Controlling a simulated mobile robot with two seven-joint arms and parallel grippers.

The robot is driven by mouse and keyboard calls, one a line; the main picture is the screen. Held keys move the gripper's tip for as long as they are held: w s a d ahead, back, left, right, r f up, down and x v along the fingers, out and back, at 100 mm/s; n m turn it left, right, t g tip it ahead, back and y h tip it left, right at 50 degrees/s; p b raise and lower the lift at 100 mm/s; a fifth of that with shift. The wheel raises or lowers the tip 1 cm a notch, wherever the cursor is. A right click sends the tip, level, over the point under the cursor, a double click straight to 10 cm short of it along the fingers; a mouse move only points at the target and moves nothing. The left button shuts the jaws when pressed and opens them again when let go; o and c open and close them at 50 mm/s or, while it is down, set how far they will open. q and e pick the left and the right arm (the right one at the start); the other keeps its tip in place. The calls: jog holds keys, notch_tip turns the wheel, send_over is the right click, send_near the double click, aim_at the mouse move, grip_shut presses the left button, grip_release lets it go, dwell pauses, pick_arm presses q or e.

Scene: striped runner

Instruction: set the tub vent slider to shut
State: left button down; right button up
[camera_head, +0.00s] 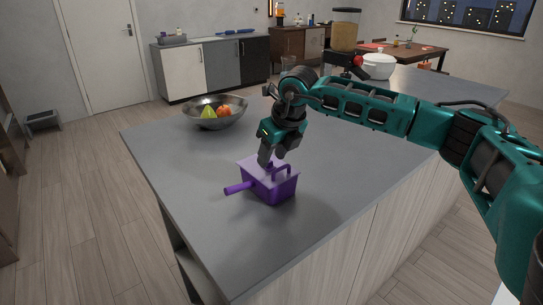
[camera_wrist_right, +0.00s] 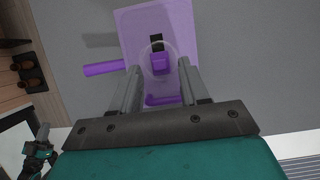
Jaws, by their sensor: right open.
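The purple tub (camera_head: 277,192) stands on the grey counter, with a rod-like handle (camera_head: 238,188) sticking out to the left. Its lid (camera_wrist_right: 134,28) shows in the right wrist view. A purple slider knob (camera_wrist_right: 160,63) sits on the lid, with a dark vent slot (camera_wrist_right: 156,40) showing just above it in that view. My right gripper (camera_head: 265,161) points down over the lid. In the wrist view its open fingers (camera_wrist_right: 160,77) stand on either side of the knob, with gaps to it. Whether the fingertips touch the lid is not clear.
A metal bowl (camera_head: 215,119) with green and orange fruit stands behind the tub on the counter (camera_head: 180,172). A white pot (camera_head: 378,68) and a dispenser (camera_head: 344,32) stand farther back. The counter around the tub is clear; its front edge is close.

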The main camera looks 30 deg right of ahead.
jog(key=shift+w+f, duration=0.3)
jog(key=shift+f, duration=0.3)
grip_shut()
dwell(0.3)
